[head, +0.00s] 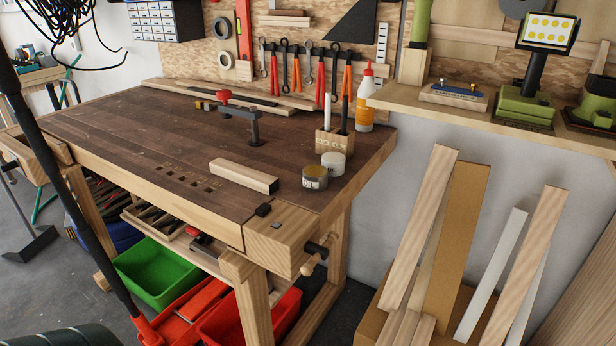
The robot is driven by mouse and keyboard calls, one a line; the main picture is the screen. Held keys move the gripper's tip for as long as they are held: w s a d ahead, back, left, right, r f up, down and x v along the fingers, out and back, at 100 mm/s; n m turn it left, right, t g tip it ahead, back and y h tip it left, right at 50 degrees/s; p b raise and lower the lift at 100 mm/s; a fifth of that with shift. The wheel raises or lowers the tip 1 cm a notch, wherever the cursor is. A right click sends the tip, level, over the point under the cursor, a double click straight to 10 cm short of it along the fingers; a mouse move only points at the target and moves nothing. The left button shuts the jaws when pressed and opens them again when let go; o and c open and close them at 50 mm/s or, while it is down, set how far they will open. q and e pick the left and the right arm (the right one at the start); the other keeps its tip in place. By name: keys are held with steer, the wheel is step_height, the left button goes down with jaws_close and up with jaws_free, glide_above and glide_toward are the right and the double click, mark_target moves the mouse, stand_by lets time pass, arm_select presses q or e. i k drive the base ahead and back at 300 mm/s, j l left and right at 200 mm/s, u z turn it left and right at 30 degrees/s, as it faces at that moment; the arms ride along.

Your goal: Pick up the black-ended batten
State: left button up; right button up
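A short, pale wooden batten (240,174) lies flat on the dark top of the workbench (130,135), towards its front right. Its right end looks black, and its long side faces the front of the bench. It lies apart from the tins to its right. Neither of my grippers shows in the head view, so I cannot see whether they are open or shut.
Two small tins (315,178) and a wooden pen block (334,143) stand right of the batten. A glue bottle (365,100) and a red-handled holdfast (240,115) are behind. Long boards (290,104) lie at the back edge. The bench's left-middle is clear.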

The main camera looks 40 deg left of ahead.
mark_target(264, 184)
steer(key=i+u, duration=0.15)
steer(key=u, duration=0.25)
steer(key=i+j+u, duration=0.1)
steer(key=u, duration=0.3)
steer(key=i+u, duration=0.2)
steer(key=u, duration=0.2)
steer(key=i+l+u, duration=0.1)
steer(key=u, duration=0.3)
steer(key=i+l+u, duration=0.15)
steer(key=u, duration=0.25)
steer(key=l+u, duration=0.15)
steer(key=l, duration=0.35)
steer(key=j, duration=1.8)
steer(key=z, duration=1.15)
steer(key=k+l, duration=0.05)
